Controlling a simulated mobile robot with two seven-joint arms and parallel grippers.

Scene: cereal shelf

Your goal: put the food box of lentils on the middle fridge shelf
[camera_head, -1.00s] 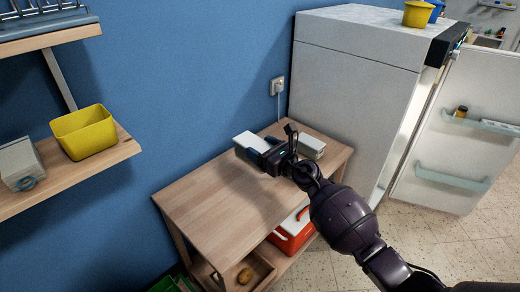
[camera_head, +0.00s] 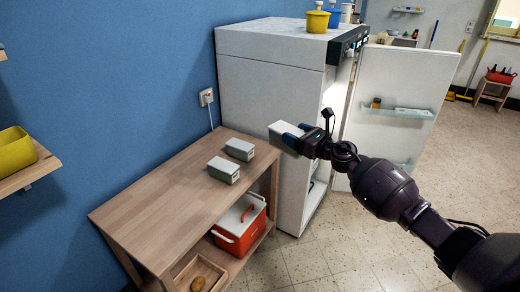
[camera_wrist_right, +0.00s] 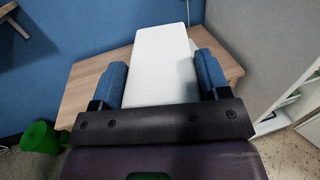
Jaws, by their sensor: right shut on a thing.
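A pale box (camera_head: 284,130), white on top, is held in my right gripper (camera_head: 298,135) in front of the fridge's side, beyond the table's right end. In the right wrist view the box (camera_wrist_right: 162,55) sits between the two blue finger pads (camera_wrist_right: 160,75). No label can be read, so I cannot tell if it is lentils. The fridge (camera_head: 262,110) stands behind, its door (camera_head: 390,85) open to the right. Only a bright strip of its inside shows; the middle shelf cannot be made out. My left gripper is not in view.
Two similar grey-white boxes (camera_head: 240,149) (camera_head: 223,170) stand on the wooden table (camera_head: 160,190). A red cooler (camera_head: 240,226) and a wooden tray (camera_head: 200,272) sit below. Pots (camera_head: 318,20) stand on the fridge. The floor (camera_head: 370,240) before the fridge is clear.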

